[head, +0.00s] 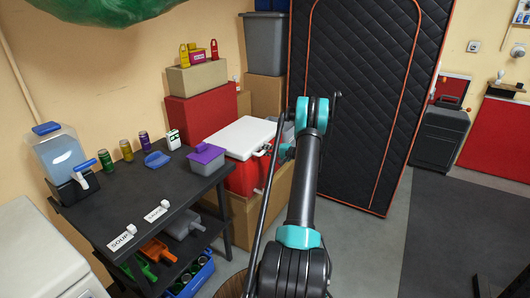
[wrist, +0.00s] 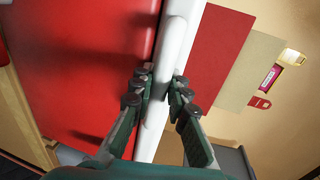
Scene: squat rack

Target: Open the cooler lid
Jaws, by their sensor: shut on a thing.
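The red cooler (head: 243,178) with a white lid (head: 238,134) stands on a cardboard box beside the black table in the head view. The lid lies over the cooler body and looks closed or nearly so. In the wrist view the white lid (wrist: 178,42) crosses the middle as a narrow band, with the red cooler body (wrist: 85,60) to its left. My gripper (wrist: 158,88) is shut on the lid's edge, one finger on each side of it. In the head view my arm partly hides the right side of the cooler, and the fingertips are hard to make out.
The black table (head: 135,205) on the left holds a purple-lidded container (head: 205,159), cans and a drink dispenser (head: 58,150). Red and cardboard boxes (head: 198,115) stand behind the cooler. A tall black quilted panel (head: 365,90) stands behind my arm.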

